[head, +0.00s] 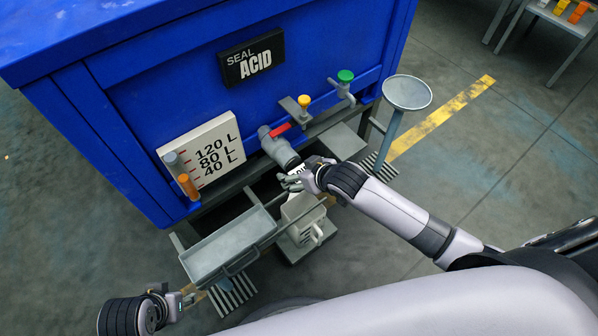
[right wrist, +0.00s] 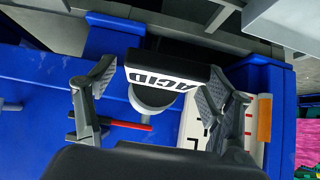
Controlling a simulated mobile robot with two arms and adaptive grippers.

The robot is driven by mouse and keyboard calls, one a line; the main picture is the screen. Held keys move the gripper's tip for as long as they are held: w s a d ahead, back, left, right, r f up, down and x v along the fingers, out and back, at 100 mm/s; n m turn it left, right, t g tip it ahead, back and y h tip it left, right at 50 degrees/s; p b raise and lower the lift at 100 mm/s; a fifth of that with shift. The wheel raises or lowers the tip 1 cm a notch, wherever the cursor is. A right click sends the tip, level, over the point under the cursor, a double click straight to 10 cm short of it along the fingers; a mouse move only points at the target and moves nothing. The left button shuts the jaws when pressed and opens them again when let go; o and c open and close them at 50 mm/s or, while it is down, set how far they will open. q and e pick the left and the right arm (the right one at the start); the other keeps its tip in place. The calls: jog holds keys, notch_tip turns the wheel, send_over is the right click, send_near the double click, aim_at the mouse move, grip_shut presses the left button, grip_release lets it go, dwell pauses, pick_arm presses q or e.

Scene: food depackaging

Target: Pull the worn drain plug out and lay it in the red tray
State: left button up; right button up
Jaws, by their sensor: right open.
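The drain pipe (head: 278,148) with a red lever sticks out of the blue tank's lower front. In the right wrist view, a black block lettered ACID (right wrist: 165,72) sits at the round grey pipe mouth (right wrist: 152,100); it may be the drain plug, but I cannot tell if it is worn. My right gripper (head: 291,180) is at the pipe mouth, its fingers (right wrist: 150,95) open on either side of the block. A gap shows at the left finger; contact at the right is unclear. My left gripper (head: 187,299) is low at the left, its opening unclear. I see no red tray.
A grey tray (head: 215,262) is below the tank, left of the right gripper. A white jug (head: 303,222) stands under the drain. A round grey stand (head: 407,92) is right of the tank. Yellow and green valves (head: 346,76) project above the right arm.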

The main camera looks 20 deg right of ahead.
pick_arm(q)
jog(key=shift+s+r, duration=0.1)
jog(key=shift+r, duration=0.3)
pick_arm(e)
jog(key=shift+w+f, duration=0.2)
jog(key=c, duration=1.3)
jog(key=shift+s, duration=0.15)
